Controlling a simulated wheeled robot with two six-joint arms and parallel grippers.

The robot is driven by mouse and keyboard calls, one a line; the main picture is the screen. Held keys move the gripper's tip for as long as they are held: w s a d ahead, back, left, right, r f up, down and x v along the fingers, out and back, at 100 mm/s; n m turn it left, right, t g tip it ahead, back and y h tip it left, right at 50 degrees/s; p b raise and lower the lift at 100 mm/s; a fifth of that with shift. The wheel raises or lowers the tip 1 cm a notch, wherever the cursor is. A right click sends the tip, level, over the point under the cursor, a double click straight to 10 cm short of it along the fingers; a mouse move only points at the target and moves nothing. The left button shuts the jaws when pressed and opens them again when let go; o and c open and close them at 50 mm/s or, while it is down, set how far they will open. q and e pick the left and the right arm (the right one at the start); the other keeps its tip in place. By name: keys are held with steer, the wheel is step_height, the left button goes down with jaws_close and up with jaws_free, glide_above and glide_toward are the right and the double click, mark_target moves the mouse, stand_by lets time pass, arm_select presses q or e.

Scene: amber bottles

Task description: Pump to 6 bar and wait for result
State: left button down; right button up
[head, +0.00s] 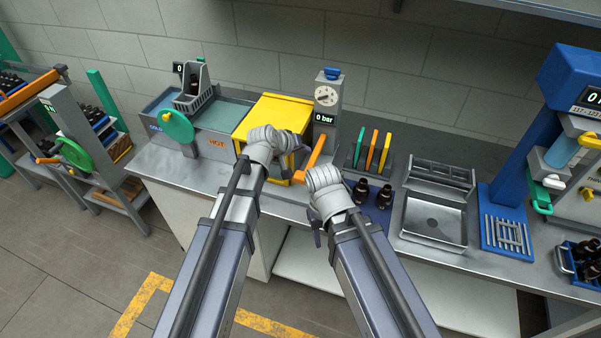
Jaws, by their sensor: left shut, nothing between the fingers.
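The pressure station is a grey column (331,130) with a round white dial (326,96) and a blue cap on top. Its display (324,118) reads 0 bar. An orange lever (317,155) slants down and left from the column, beside a yellow box (270,112). My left gripper (302,146) is shut and empty, in front of the yellow box and just left of the lever; I cannot tell if it touches the lever. My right gripper (318,238) is below the lever, near the bench's front edge, its fingers mostly hidden by its own wrist.
Two dark bottles (361,190) stand on a blue mat right of my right wrist. Behind them are green, yellow and orange upright bars (372,152). A steel tray (433,220), a blue press (510,190) and a bottle crate (583,262) lie further right. A green wheel (178,127) is left.

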mark_target(303, 178)
arm_select(q)
steer(key=shift+f, duration=0.15)
step_height(303, 178, down, 9)
steer(key=b, duration=0.9)
steer(key=shift+r, duration=0.2)
stand_by(1.6)
steer(key=shift+f+b, duration=0.35)
steer(key=shift+f, duration=0.05)
